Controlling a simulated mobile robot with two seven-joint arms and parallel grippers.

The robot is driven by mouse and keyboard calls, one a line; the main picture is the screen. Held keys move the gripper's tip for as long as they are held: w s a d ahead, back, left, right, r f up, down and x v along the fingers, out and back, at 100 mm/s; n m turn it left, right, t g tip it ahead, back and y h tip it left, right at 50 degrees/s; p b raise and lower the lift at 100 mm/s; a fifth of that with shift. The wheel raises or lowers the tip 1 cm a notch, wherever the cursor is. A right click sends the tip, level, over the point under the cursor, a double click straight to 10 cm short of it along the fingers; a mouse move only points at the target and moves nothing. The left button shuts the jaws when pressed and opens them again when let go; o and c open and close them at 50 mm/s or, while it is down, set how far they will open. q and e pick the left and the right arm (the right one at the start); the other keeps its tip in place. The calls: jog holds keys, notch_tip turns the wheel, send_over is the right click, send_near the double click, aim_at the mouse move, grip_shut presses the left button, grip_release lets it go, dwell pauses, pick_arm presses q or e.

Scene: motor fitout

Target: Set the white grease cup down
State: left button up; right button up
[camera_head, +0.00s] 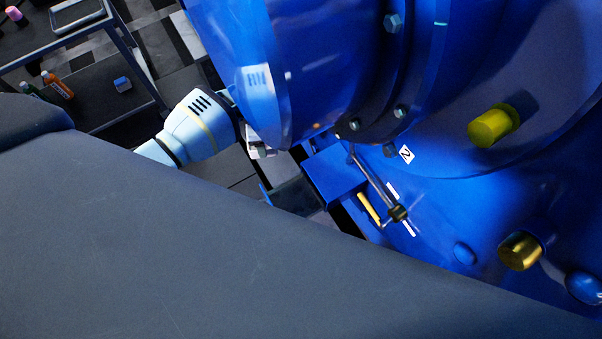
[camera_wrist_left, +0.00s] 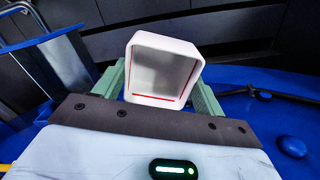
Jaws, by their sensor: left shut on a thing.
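The white grease cup (camera_wrist_left: 152,47) is a squarish, open white cup with a red line inside, seen in the left wrist view. My left gripper (camera_wrist_left: 162,84) has its green fingers shut on it, one on each side. The cup is tilted, with its opening facing the wrist camera. In the head view, my left wrist reaches in from the left beside the big blue motor (camera_head: 330,60), and the gripper end is mostly hidden by the motor's edge. I cannot tell whether the cup touches anything beneath it. My right gripper is not in view.
The motor carries a yellow plug (camera_head: 487,128), a brass plug (camera_head: 517,252) and a T-handled rod (camera_head: 375,182). A dark table (camera_head: 95,108) at the left holds bottles (camera_head: 57,85) and a small blue box (camera_head: 122,84). A blue dome (camera_wrist_left: 292,147) shows at right in the wrist view.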

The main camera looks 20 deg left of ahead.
pick_arm(q)
jog(key=shift+s+d, duration=0.25)
jog(key=shift+s, duration=0.05)
jog(key=p, duration=0.2)
send_near(295, 196)
jog(key=shift+a+f, duration=0.4)
jog(key=shift+a, duration=0.45)
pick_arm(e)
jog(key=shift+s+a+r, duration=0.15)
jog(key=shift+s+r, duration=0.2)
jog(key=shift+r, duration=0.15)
pick_arm(q)
jog(key=shift+d, duration=0.1)
jog(key=shift+s+d, duration=0.15)
jog(key=shift+d, duration=0.1)
jog(key=shift+s+d, duration=0.8)
jog(key=shift+d, duration=0.2)
jog(key=f, duration=0.2)
jog(key=f+b, duration=0.1)
jog(key=shift+w+a+f+b, duration=0.1)
jog(key=shift+a+f+b, duration=0.1)
jog(key=shift+f+b, duration=0.15)
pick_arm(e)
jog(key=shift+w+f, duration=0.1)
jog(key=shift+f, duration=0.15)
